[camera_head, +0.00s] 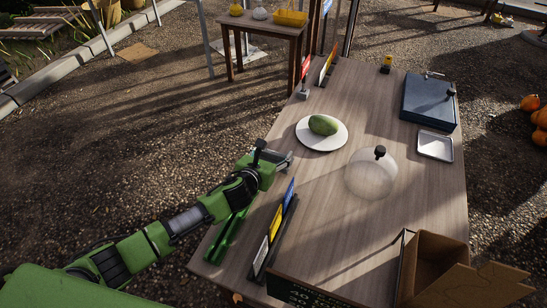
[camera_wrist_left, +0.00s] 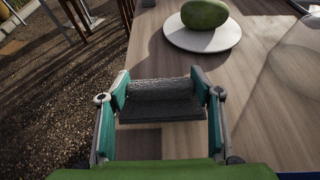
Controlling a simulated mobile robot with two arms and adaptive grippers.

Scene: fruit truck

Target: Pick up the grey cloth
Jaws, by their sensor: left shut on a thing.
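The grey cloth (camera_wrist_left: 160,98) shows in the left wrist view as a folded, textured strip between the two fingers of my left gripper (camera_wrist_left: 157,84). The gripper is shut on it from both sides. In the head view my left gripper (camera_head: 284,160) is over the left edge of the wooden table (camera_head: 325,210), and the cloth is hard to make out there. I cannot tell whether the cloth still touches the table. My right gripper is in neither view.
A white plate (camera_head: 305,140) with a green mango (camera_head: 323,125) lies just beyond my left gripper. A clear dome (camera_head: 370,178), a metal tray (camera_head: 434,146), a dark scale (camera_head: 428,102) and an open cardboard box (camera_head: 440,262) are on the table. Coloured cards (camera_head: 275,226) stand near my arm.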

